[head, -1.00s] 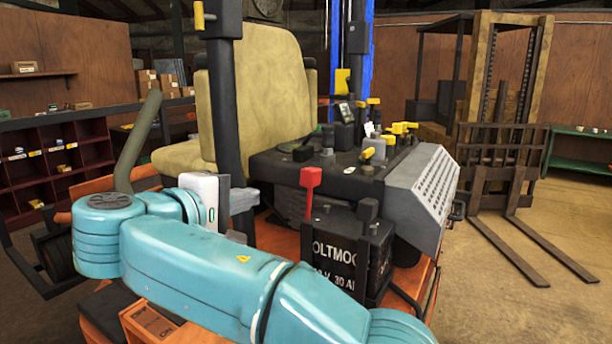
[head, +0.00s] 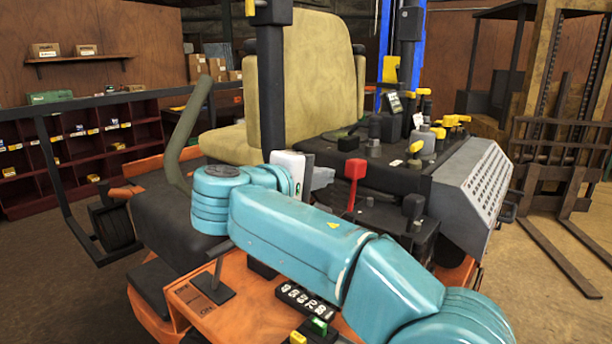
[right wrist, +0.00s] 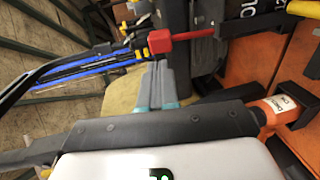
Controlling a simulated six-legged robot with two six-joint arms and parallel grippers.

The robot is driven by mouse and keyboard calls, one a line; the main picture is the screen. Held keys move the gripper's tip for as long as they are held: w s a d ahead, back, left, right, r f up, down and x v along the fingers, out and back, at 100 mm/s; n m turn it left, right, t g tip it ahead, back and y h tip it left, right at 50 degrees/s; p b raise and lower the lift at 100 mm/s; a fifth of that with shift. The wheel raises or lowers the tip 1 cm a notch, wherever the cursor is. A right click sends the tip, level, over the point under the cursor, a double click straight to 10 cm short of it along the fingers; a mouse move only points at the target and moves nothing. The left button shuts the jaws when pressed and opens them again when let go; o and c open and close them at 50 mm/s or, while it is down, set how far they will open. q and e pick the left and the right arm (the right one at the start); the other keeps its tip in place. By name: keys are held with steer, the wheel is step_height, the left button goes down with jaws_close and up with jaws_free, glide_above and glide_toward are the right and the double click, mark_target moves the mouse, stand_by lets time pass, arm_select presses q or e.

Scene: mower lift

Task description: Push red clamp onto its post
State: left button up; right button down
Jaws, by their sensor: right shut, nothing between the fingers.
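The red clamp (head: 354,170) stands upright on a thin red stem over the black battery (head: 408,235), which my right arm partly hides. In the right wrist view the red clamp (right wrist: 176,41) lies just past the fingertips, its red stem running right to the battery (right wrist: 235,27). My right gripper (head: 325,176) is shut and empty, just left of the clamp in the head view. Its grey fingers also show in the right wrist view (right wrist: 159,68), pointing at the clamp with a small apparent gap. Contact cannot be told. The clamp's post is hidden. My left gripper is not in view.
A dark mower post (head: 272,90) and the tan seat (head: 325,85) rise behind my arm. A control panel with yellow knobs (head: 440,122) and a grey perforated cover (head: 472,190) lie right of the clamp. An orange bottle (right wrist: 272,112) is right in the wrist view.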

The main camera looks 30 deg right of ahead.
mark_target(351, 169)
steer(key=p+x, duration=0.1)
steer(key=x, duration=0.6)
steer(key=shift+s, duration=0.1)
steer(key=shift+d, duration=0.15)
